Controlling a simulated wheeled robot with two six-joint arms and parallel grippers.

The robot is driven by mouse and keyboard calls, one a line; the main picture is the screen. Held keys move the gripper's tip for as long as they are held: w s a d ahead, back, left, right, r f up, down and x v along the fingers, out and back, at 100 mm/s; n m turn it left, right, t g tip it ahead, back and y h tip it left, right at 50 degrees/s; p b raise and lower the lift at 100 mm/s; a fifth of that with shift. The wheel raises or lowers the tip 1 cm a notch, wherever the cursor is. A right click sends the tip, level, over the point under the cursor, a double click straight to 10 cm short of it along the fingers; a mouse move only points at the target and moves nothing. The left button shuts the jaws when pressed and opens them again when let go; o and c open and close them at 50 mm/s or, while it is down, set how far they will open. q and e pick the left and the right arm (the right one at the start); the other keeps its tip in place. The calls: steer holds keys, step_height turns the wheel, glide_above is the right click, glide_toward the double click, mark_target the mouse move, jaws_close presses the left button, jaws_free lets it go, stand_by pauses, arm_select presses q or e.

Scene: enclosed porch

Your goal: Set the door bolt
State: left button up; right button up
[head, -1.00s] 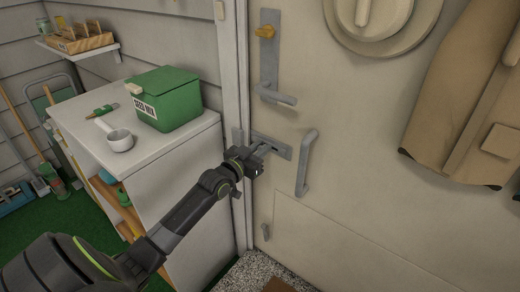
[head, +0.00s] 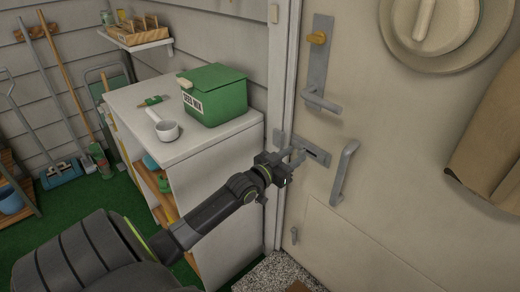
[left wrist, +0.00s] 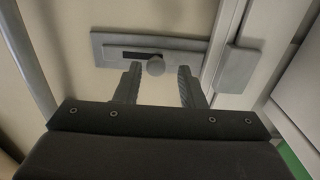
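The door bolt (head: 319,156) is a grey plate with a dark slot, fixed low on the door beside its frame edge. In the left wrist view the bolt plate (left wrist: 180,45) lies across the top, and its round knob (left wrist: 155,68) is at the slot end nearer the frame. A grey keeper block (left wrist: 240,68) sits on the frame, apart from the plate. My left gripper (head: 293,163) is at the bolt; in the left wrist view its fingers (left wrist: 158,82) are apart, with the knob just beyond and between their tips. Whether they touch it is unclear. My right gripper is out of view.
A door handle (head: 322,102) with a yellow knob is above the bolt, and a pull handle (head: 344,172) is just right of it. A white cabinet (head: 225,180) with a green box (head: 213,98) stands left of the door. A hat and coat hang at right.

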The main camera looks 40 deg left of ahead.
arm_select(q)
steer(key=s+a+p, duration=0.1)
steer(key=s+p, duration=0.6)
steer(key=s, duration=0.7)
steer(key=shift+s+a, duration=0.2)
steer(key=shift+s, duration=0.05)
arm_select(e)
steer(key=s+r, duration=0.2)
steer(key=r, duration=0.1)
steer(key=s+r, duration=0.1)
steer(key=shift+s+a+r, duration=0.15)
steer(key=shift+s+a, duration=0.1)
